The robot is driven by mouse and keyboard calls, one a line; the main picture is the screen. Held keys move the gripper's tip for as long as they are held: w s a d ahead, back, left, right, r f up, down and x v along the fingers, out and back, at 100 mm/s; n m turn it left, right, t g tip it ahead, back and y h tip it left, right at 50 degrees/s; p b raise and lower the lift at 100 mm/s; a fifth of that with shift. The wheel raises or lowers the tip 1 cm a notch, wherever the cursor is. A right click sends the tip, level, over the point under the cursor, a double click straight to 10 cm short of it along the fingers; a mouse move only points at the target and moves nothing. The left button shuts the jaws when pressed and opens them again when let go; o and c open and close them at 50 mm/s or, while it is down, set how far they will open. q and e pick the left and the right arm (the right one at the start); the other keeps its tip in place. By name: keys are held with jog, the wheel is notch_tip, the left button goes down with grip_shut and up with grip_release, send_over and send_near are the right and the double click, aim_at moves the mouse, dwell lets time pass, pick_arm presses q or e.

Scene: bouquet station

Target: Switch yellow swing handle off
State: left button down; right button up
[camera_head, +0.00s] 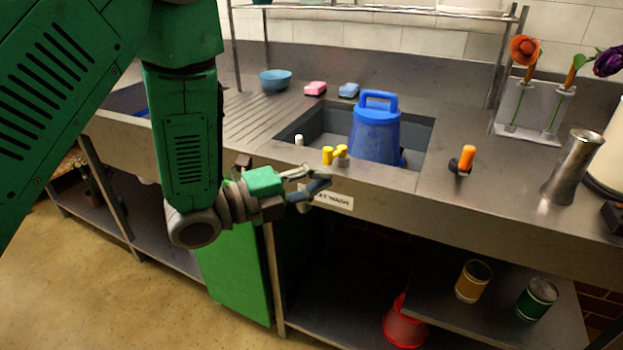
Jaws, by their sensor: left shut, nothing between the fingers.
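The yellow swing handle (328,155) stands on the front rim of the sink (421,145), with a second short yellow part (341,150) just right of it on a small grey base. My left gripper (325,188) is in front of the counter edge, a little below and in front of the yellow handle. It looks apart from the handle. Its fingers are shut and empty. My right gripper does not show.
A blue lidded bucket (375,135) stands in the sink. An orange-handled item (467,158) and a metal vase (572,168) stand on the counter to the right. A blue bowl (275,80), a pink sponge (315,88) and a blue sponge (348,90) sit behind.

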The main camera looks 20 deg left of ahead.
aim_at(330, 162)
pick_arm(q)
jog(key=shift+w+a+b, duration=0.1)
jog(key=shift+w+b, duration=0.2)
jog(key=shift+w, duration=2.75)
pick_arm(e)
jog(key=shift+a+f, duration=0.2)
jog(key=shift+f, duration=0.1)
pick_arm(q)
jog(key=shift+a, duration=0.1)
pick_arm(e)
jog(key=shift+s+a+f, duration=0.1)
pick_arm(q)
jog(key=shift+m+g+h, duration=0.3)
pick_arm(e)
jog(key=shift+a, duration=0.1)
